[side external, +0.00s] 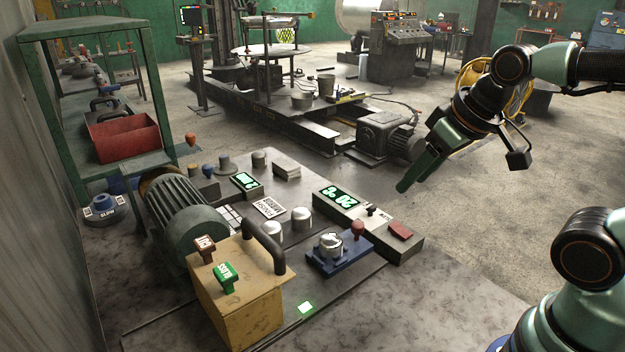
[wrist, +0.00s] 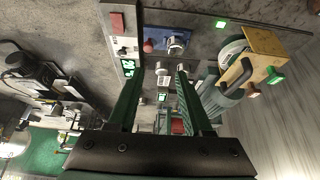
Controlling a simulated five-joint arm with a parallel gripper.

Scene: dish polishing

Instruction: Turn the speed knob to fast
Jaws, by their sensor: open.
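I cannot tell for certain which part is the speed knob. A silver knob (side external: 331,243) stands on a blue base (side external: 340,262) at the bench's front right; it also shows in the wrist view (wrist: 176,40). A blue knob (side external: 101,200) on a round base marked SLOW sits at the far left in the side view. My gripper (side external: 403,188) hangs in the air right of the bench's control strip, apart from both knobs. In the wrist view my gripper (wrist: 160,74) has its two green fingers spread with nothing between them.
A red-brown ball-topped lever (side external: 357,228) stands beside the silver knob. A control box with a lit green display (side external: 340,196) and a red button (side external: 400,230) lies behind. A yellow box (side external: 240,300) with a dark handle and a motor (side external: 185,215) stand left. Open floor is at right.

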